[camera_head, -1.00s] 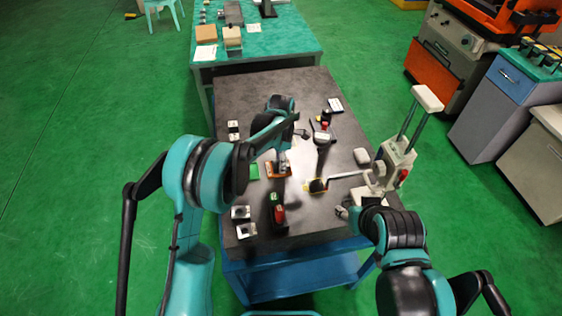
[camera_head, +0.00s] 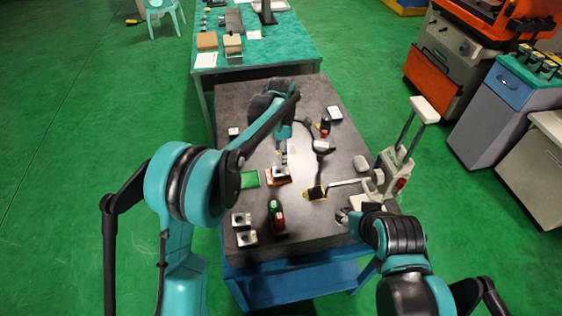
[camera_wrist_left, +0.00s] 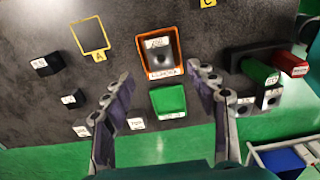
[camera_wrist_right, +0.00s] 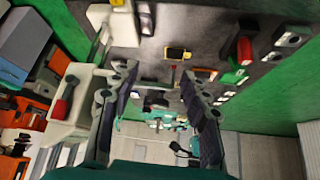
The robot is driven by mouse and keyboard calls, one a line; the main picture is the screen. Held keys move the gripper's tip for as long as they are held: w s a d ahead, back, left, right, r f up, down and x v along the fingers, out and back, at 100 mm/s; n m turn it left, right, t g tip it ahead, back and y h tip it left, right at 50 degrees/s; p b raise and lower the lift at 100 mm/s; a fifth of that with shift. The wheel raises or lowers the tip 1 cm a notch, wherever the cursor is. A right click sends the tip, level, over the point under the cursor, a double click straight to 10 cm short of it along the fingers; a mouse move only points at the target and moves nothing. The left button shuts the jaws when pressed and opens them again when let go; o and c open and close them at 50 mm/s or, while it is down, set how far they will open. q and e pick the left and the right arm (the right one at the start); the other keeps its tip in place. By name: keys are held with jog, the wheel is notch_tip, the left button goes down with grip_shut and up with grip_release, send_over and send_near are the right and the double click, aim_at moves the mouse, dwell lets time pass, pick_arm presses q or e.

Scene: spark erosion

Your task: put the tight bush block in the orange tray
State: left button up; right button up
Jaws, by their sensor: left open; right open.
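The orange tray (camera_head: 289,181) lies mid-table, below my left gripper (camera_head: 284,153). In the left wrist view, the orange tray (camera_wrist_left: 140,45) holds one grey block (camera_wrist_left: 159,48) with a dark round bore and a small label, too small to read. I cannot tell from its look whether it is the tight bush block. My left gripper (camera_wrist_left: 163,82) is open and empty, its fingers apart above the table. My right gripper (camera_head: 342,214) is low near the table's right edge; in the right wrist view it is open and empty (camera_wrist_right: 160,76).
A green tray (camera_head: 249,179) lies left of the orange one. Grey blocks (camera_head: 241,219) and a red-green handled gauge (camera_head: 277,216) are at the near left. A yellow-framed pad (camera_head: 315,193) and a white lever press (camera_head: 392,178) stand right. Another block (camera_head: 233,131) is far left.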

pick_arm(q)
jog(key=shift+r, duration=1.65)
jog(key=s+a+r+m+t, duration=0.4)
jog(key=s+a+r+m, duration=0.6)
jog(key=s, duration=0.3)
jog(key=s+a+f+m+t, duration=0.1)
jog(key=s+a+f+m, duration=0.1)
jog(key=s+a+m, duration=0.2)
jog(key=s+a+f+m+t, duration=0.2)
jog(key=s+m, duration=0.4)
jog(key=s, duration=0.4)
jog(key=shift+s+a+f, duration=0.35)
jog(key=shift+a+f, duration=0.3)
jog(key=shift+a, duration=0.25)
jog(key=shift+f, duration=0.1)
notch_tip(320, 180, down, 11)
jog(key=b, duration=1.1)
jog(key=shift+f, duration=0.1)
